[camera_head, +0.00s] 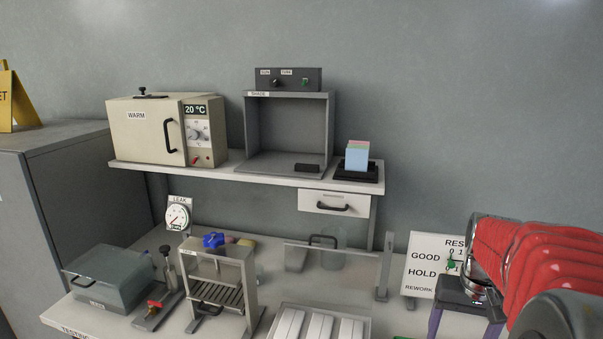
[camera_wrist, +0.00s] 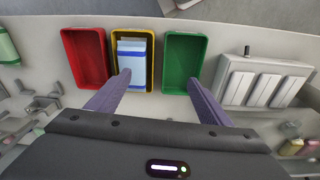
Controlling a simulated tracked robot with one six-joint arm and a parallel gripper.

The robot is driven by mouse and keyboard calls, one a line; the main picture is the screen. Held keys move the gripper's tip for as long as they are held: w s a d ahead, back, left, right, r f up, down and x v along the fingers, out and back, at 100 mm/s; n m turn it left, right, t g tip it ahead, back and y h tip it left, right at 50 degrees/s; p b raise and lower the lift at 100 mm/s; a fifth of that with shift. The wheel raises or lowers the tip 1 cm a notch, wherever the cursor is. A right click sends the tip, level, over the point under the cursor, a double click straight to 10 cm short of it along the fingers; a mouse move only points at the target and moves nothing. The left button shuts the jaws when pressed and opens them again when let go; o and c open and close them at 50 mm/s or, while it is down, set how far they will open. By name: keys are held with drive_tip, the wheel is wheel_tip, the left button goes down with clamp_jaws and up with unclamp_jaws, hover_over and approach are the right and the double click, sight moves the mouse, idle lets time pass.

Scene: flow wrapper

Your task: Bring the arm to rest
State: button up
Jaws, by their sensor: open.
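My red-sleeved arm (camera_head: 535,262) reaches in from the right edge of the head view. My gripper (camera_wrist: 158,82) shows in the wrist view with its two purple-grey fingers spread apart and nothing between them. It points down over the bench, with the fingertips near the front of the yellow and green trays. In the head view the dark gripper body and a purple finger (camera_head: 434,322) show at the lower right. A blue-and-white pack lies in the yellow tray, beyond the fingertips; I cannot tell the height between them.
In the wrist view a red tray (camera_wrist: 72,60), the yellow tray (camera_wrist: 151,60) and a green tray (camera_wrist: 204,62) stand in a row. A white panelled unit (camera_wrist: 240,85) is to their right. In the head view a sign board (camera_head: 421,257) stands close behind the arm.

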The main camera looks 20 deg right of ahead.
drive_tip(key=s+a+r+n+t, duration=0.1)
drive_tip(key=a+r+n+t, duration=0.1)
drive_tip(key=a, duration=1.2)
drive_tip(key=s+a+r+n+t, duration=0.1)
drive_tip(key=a+n, duration=0.4)
drive_tip(key=a, duration=0.9)
drive_tip(key=shift+s+a+r+t+y, duration=0.4)
drive_tip(key=shift+r+t, duration=0.3)
drive_tip(key=shift+t, duration=0.2)
